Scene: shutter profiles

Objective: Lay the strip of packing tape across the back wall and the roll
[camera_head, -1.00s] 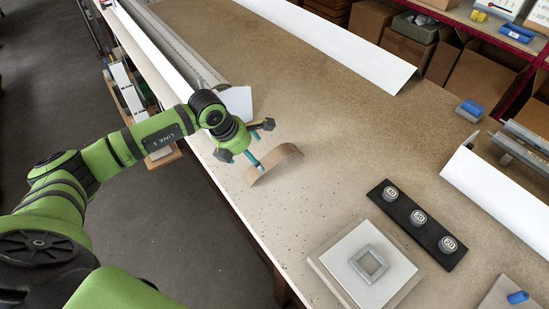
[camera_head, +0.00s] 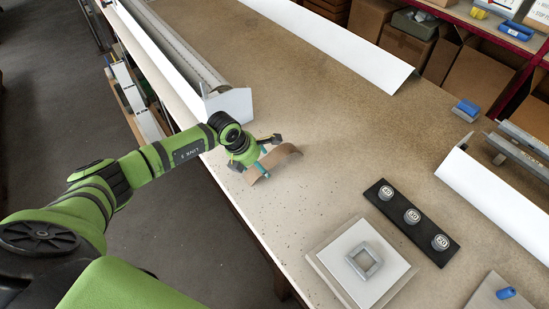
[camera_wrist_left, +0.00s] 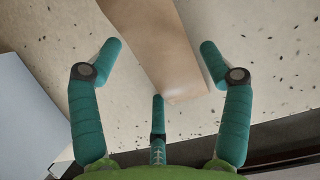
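A curved brown strip of packing tape (camera_head: 276,160) stands arched on the bench near its left edge. My left gripper (camera_head: 262,160) is down at the strip's near left end. In the left wrist view the fingers of my left gripper (camera_wrist_left: 158,60) are spread, one on each side of the strip (camera_wrist_left: 155,40), with gaps to it. The third finger (camera_wrist_left: 157,115) points at the strip's end; I cannot tell if it touches. The grey slatted roll (camera_head: 183,45) lies in a long white box beyond the strip. The box's white wall (camera_head: 150,47) runs along the roll's left side. My right gripper is not in view.
The box's white end plate (camera_head: 232,104) stands just beyond my gripper; a pale panel (camera_wrist_left: 30,115) shows in the wrist view. A black plate (camera_head: 411,218) with three round pieces and a square pad (camera_head: 340,270) lie right. The bench middle (camera_head: 340,120) is clear.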

